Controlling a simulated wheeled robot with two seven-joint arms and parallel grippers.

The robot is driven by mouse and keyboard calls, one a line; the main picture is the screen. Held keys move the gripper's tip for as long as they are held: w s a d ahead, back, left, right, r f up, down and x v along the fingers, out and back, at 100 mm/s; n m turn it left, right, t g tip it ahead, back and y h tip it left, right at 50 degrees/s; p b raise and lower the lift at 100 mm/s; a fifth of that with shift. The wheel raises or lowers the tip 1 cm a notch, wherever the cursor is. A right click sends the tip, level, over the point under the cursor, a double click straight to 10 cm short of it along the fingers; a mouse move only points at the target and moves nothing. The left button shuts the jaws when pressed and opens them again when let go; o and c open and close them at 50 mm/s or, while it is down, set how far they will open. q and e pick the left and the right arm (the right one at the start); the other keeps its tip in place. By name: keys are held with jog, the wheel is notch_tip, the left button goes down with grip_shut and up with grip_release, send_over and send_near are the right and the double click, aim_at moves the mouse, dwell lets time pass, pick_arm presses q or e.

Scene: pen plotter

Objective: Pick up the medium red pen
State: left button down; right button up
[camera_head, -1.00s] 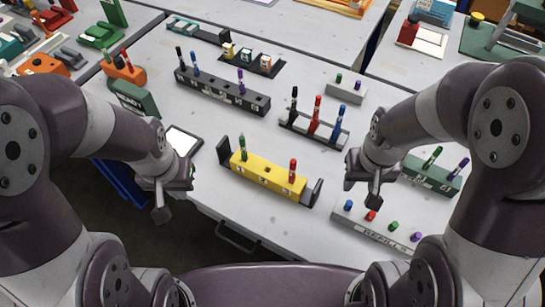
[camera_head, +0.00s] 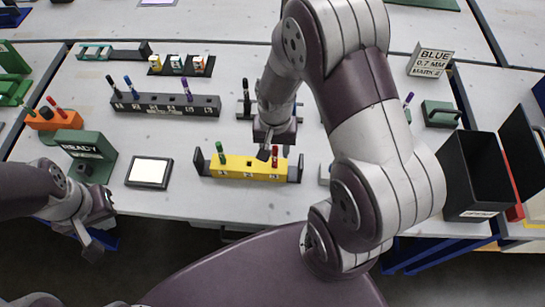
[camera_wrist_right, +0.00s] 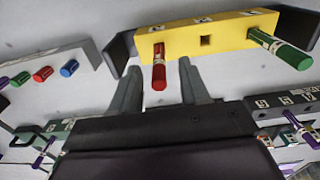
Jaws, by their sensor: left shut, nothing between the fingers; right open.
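A red pen (camera_head: 275,158) stands upright in the right slot of the yellow holder (camera_head: 238,170). Its size label cannot be read. My right gripper (camera_head: 273,150) is open, right above and behind this pen in the head view. In the right wrist view the red pen (camera_wrist_right: 159,68) shows between the two separated fingertips, with no visible grip on it. A green pen (camera_head: 220,154) stands in the holder's left slot; the middle slot is empty. My left gripper (camera_head: 96,243) is shut and empty at the lower left, away from the holder.
A dark pen rack (camera_head: 165,105) stands behind the holder, and a tablet-like pad (camera_head: 150,172) lies to its left. A green READY block (camera_head: 88,155) is further left. A black bin (camera_head: 478,175) stands at the right. My right arm hides the table's middle right.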

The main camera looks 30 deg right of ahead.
aim_at(275, 158)
notch_tip(275, 158, down, 5)
grip_shut()
